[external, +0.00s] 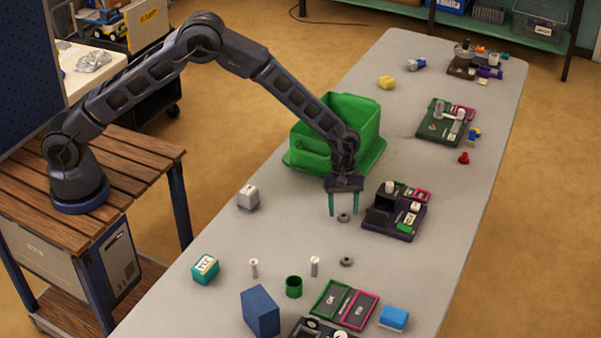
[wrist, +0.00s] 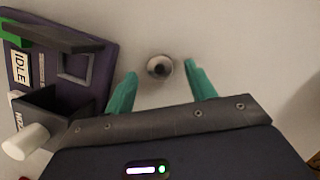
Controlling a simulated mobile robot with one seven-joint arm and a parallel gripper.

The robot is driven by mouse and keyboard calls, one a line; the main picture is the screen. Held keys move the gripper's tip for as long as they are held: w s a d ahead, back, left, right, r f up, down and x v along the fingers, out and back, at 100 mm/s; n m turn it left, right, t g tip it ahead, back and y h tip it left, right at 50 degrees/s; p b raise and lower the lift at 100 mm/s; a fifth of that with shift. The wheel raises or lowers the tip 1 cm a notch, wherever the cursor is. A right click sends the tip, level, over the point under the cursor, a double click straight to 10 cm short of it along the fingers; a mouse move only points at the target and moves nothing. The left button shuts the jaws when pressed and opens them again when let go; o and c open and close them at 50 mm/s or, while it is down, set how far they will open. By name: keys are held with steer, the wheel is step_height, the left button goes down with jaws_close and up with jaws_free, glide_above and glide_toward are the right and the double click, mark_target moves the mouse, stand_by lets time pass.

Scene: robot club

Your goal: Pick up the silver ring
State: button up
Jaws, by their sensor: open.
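A small silver-grey ring (external: 344,217) lies on the grey table below my gripper. In the wrist view the ring (wrist: 159,67) shows a dark centre hole and lies just beyond the fingertips, between their lines. My gripper (external: 331,213) points down with its two green fingers apart and nothing between them. In the wrist view my gripper (wrist: 159,70) is open around empty space. A second grey ring-like piece (external: 346,262) lies nearer the front of the table.
A dark station (external: 393,232) with a block and labels stands close on the right; it also shows at the left of the wrist view (wrist: 105,60). A green bin (external: 309,162) stands behind my gripper. White-topped pegs (external: 315,266) and a green cup (external: 294,287) stand in front.

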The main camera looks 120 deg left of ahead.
steer(key=shift+w+d+f, duration=0.1)
steer(key=shift+f, duration=0.45)
steer(key=shift+c, duration=0.4)
steer(key=c, duration=1)
steer(key=shift+r, duration=0.1)
